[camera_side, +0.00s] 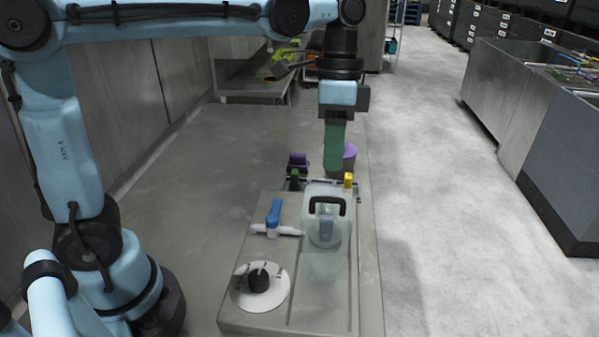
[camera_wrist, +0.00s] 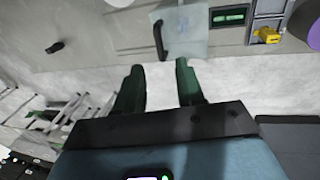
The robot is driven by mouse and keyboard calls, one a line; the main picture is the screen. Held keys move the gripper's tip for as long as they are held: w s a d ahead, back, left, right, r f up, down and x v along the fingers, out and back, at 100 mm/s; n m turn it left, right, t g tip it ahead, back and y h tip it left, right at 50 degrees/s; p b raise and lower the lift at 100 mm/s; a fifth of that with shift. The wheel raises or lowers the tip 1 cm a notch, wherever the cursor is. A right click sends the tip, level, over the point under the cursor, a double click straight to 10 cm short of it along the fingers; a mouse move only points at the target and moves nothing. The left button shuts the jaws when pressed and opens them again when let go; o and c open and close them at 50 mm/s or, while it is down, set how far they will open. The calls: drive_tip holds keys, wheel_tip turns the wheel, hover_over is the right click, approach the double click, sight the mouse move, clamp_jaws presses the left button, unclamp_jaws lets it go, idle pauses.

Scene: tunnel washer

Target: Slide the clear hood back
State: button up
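The clear hood (camera_side: 341,228) is a translucent box with a black handle (camera_side: 327,201) on it, standing on the grey bench unit. A blue part shows through it. In the wrist view the hood (camera_wrist: 190,38) is at the top middle, with its handle (camera_wrist: 158,40) at its left side. My gripper (camera_side: 334,147) hangs pointing down, above and behind the hood in the side view. In the wrist view its green fingers (camera_wrist: 160,68) are well apart with nothing between them. They do not appear to touch the hood or handle.
A blue-handled valve (camera_side: 273,213) stands left of the hood, and a black knob on a white dial (camera_side: 258,281) is nearer. A bare recessed track (camera_side: 322,290) lies in front.

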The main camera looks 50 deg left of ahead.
hover_over(329, 211)
wheel_tip(329, 211, down, 6)
drive_tip(key=shift+f, duration=0.2)
clamp_jaws()
idle(0.3)
